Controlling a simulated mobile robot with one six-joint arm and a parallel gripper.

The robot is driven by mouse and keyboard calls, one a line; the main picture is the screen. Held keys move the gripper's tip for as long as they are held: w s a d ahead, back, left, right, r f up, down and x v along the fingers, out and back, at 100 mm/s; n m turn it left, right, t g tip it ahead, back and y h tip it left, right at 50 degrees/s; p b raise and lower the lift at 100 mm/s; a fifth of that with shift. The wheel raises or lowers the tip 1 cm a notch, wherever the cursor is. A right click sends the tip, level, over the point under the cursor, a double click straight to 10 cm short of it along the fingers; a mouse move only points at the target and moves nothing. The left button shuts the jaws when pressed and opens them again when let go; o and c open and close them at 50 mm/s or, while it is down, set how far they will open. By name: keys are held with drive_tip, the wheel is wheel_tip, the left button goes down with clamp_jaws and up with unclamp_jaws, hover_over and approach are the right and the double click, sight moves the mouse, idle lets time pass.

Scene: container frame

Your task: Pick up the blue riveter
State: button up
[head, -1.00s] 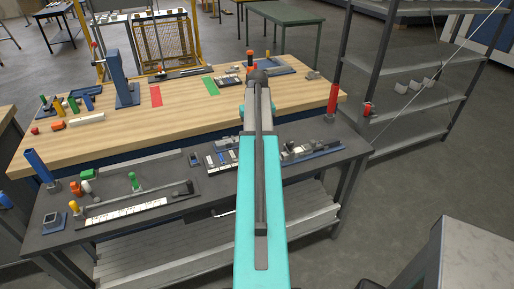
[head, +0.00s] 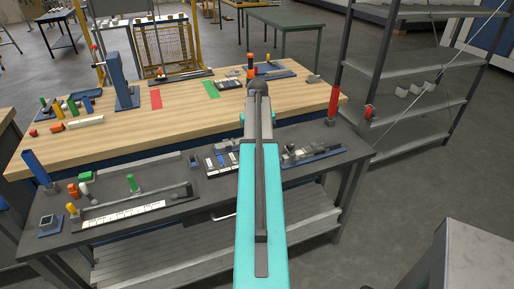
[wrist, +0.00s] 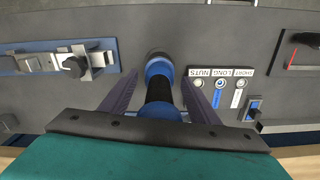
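The blue riveter (wrist: 158,70) shows in the wrist view as a blue and black cylinder seen end-on, with a dark round end toward the grey bench top. My gripper (wrist: 160,80) is open, with one finger on each side of the riveter. A narrow gap shows between the riveter and each finger, so it is not gripped. In the head view my turquoise arm hides the gripper and the riveter.
A labelled tray of nuts and bolts (wrist: 222,74) lies right of the riveter in the wrist view. A blue-based fixture (wrist: 40,60) lies to its left. The wooden table (head: 190,108) stands behind the grey bench (head: 215,188), with a blue post (head: 124,85).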

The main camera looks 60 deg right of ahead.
drive_tip(key=c, duration=1)
drive_tip(key=shift+c, duration=0.2)
drive_tip(key=shift+r, duration=0.1)
drive_tip(key=shift+r+p, duration=3.25)
drive_tip(key=shift+r, duration=1.7)
drive_tip(key=o, duration=0.4)
drive_tip(key=c, duration=0.4)
